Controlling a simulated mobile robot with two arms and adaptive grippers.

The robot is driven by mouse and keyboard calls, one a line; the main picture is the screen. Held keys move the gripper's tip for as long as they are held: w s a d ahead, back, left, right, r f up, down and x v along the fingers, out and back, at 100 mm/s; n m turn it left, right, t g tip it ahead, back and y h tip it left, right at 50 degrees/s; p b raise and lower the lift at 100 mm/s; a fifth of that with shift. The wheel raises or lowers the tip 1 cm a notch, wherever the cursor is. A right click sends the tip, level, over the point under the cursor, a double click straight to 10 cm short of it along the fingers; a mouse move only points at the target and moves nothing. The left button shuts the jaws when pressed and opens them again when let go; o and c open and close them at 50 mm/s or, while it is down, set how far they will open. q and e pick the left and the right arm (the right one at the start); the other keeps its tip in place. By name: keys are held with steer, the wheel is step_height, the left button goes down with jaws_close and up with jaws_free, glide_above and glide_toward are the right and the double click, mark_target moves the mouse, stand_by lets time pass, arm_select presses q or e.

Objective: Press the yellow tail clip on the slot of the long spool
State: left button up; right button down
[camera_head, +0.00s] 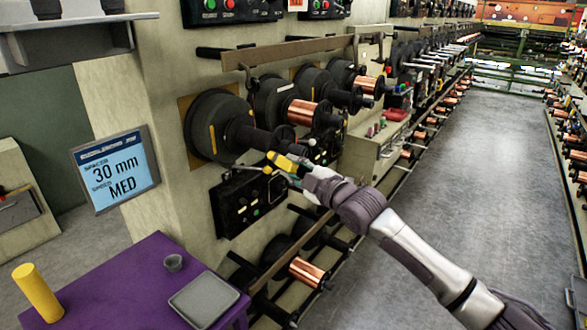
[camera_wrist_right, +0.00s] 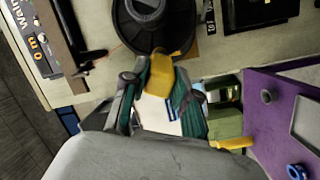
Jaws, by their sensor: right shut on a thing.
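The yellow tail clip (camera_head: 288,161) is in the fingertips of my right gripper (camera_head: 294,168), which is shut on it. In the right wrist view the clip (camera_wrist_right: 160,77) sits between the two fingers (camera_wrist_right: 162,88), its upper end over the lower rim of a black flange. That flange belongs to the nearest spool (camera_head: 220,127), an empty black one whose long core points toward the aisle; it also shows in the wrist view (camera_wrist_right: 130,35). In the head view the clip is just below the core's outer end. I cannot tell whether it touches the spool, and I cannot make out the slot. My left gripper is out of view.
More spools, some with copper wire (camera_head: 301,112), line the machine to the right. A black control box (camera_head: 249,201) is below the spool. A purple table (camera_head: 130,280) carries a yellow cylinder (camera_head: 38,293), a small cup (camera_head: 173,263) and a grey tray (camera_head: 203,299). The aisle floor (camera_head: 490,190) is clear.

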steer(key=shift+s+d+r+p, duration=0.1)
steer(key=shift+s+d+p, duration=0.2)
steer(key=p+v, duration=0.1)
steer(key=v, duration=0.2)
steer(key=shift+s+d+p, duration=0.25)
steer(key=shift+p, duration=0.05)
steer(key=shift+s+d, duration=0.35)
steer(key=shift+s, duration=0.15)
steer(key=shift+s+d, duration=0.1)
steer(key=shift+s, duration=0.05)
